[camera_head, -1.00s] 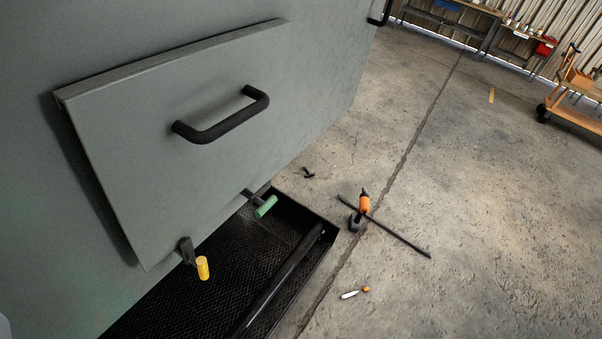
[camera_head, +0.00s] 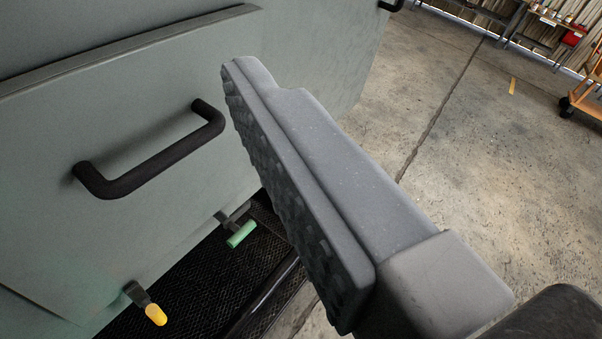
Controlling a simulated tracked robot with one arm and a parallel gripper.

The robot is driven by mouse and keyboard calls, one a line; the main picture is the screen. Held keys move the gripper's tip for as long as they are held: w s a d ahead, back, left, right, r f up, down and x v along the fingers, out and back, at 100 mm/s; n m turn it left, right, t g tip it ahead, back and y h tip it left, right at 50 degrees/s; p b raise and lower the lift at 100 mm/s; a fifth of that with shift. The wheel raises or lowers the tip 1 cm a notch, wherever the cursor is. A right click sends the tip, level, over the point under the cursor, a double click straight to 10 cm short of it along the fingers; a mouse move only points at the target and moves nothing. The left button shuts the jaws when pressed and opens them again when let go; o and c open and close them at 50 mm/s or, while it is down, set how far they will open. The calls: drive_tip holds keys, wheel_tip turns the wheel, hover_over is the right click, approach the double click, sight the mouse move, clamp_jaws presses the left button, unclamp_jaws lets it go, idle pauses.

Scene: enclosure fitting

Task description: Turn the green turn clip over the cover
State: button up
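The grey-green cover (camera_head: 190,190) is a flat panel with a black bar handle (camera_head: 150,165), on the front of the enclosure. The green turn clip (camera_head: 240,234) sits at the cover's lower edge, its green grip pointing out and down. A yellow turn clip (camera_head: 155,314) sits further left along the same edge. One grey finger of my gripper (camera_head: 300,190), with a ridged pad, fills the middle of the view, right of the handle and the green clip and touching neither as far as I can see. The other finger is out of view, so its opening cannot be judged.
A black mesh tray (camera_head: 215,285) lies below the cover, partly hidden by my finger. Concrete floor (camera_head: 480,130) is open to the right. An orange cart (camera_head: 585,98) and workbenches (camera_head: 530,30) stand far off at the upper right.

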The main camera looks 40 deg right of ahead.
drive_tip(key=w+d+f+n+h+p, duration=0.15)
drive_tip(key=w+d+f+p, duration=0.3)
drive_tip(key=w+d, duration=0.6)
drive_tip(key=d+f+n+t+y+p, duration=0.1)
drive_tip(key=d+f+n+y+p, duration=0.15)
drive_tip(key=d+f, duration=0.5)
drive_tip(key=m+y+p, duration=0.2)
drive_tip(key=y, duration=0.6)
approach(231, 218)
drive_tip(key=p+x, duration=0.2)
drive_tip(key=x, duration=0.4)
drive_tip(key=shift+a+f+n, duration=0.3)
drive_tip(key=shift+a+f, duration=0.05)
drive_tip(key=shift+f, duration=0.15)
